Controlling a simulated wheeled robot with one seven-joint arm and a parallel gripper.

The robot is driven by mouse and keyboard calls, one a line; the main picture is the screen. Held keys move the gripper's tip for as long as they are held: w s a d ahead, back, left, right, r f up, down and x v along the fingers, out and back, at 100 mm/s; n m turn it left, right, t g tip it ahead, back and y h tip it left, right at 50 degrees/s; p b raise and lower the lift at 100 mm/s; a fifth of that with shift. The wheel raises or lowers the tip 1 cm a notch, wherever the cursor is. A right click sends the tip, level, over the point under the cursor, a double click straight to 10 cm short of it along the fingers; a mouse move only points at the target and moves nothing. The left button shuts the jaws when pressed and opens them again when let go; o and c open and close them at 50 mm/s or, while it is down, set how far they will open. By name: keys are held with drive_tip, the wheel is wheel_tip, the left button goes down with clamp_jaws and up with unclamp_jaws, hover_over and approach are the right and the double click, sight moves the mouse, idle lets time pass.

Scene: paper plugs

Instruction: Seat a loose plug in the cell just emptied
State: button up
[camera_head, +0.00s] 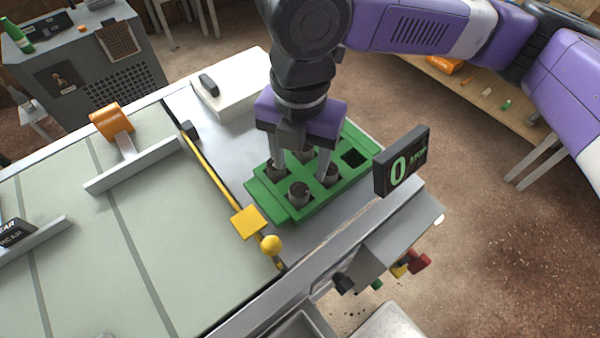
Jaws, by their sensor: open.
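A green tray (283,207) with square cells lies on the grey metal surface. Brown paper plugs stand in several of its cells, one of them a front plug (300,193). One cell (354,158) at the tray's right is dark and looks empty. My gripper (301,172) points down over the tray with its fingers spread apart. The fingers reach down among the plugs, left of the empty cell. They hide parts of the plugs and cells behind them. I cannot tell whether they touch a plug. I see no plug lying outside the tray.
A display (402,162) showing 0 stands close to the tray's right. A white box (232,87) lies behind it. A yellow bar (212,172) with a knob separates the tray from a pale belt (110,235) on the left. A metal bin (388,322) is at the front.

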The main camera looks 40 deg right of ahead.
wheel_tip(320, 180, up, 5)
drive_tip(key=shift+r, duration=0.2)
idle(0.6)
